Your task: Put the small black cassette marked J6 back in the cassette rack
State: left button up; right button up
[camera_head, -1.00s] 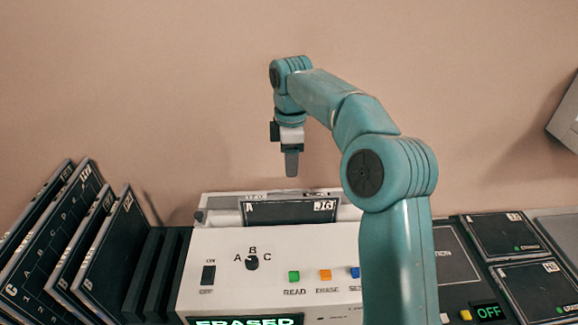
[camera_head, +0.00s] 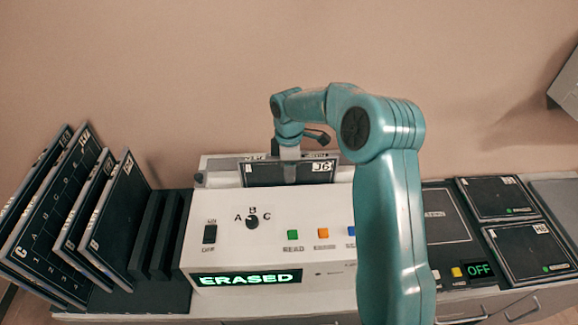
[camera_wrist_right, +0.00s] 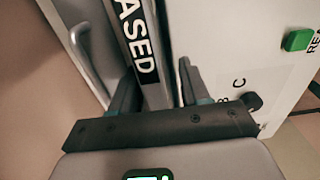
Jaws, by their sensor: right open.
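The black cassette marked J6 (camera_head: 262,173) stands upright in the slot at the back of the white reader (camera_head: 275,215). Its top edge, with a label ending in "ASED" (camera_wrist_right: 135,38), shows in the right wrist view. My right gripper (camera_head: 290,165) is open and points down at the cassette's top. In the wrist view its fingers (camera_wrist_right: 157,85) stand on either side of the cassette edge; I cannot tell whether they touch it. The black cassette rack (camera_head: 165,285) is at the left, with several larger black cassettes tilted in it and empty slots at its right end. My left gripper is out of view.
The reader's display (camera_head: 245,278) reads ERASED. A green button (camera_head: 292,234) and an orange button (camera_head: 322,232) are on its front panel. At the right lie two flat black panels (camera_head: 528,250) and a display reading OFF (camera_head: 480,269). The wall is close behind.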

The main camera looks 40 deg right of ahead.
jog(key=shift+a, duration=0.2)
jog(key=shift+c, duration=0.4)
jog(key=shift+d, duration=0.1)
grip_shut()
jog(key=shift+r, duration=0.1)
jog(key=shift+w+r+p, duration=0.1)
jog(key=shift+r+p, duration=1.65)
jog(key=shift+r, duration=1.7)
jog(key=shift+r, duration=0.1)
notch_tip(320, 180, up, 9)
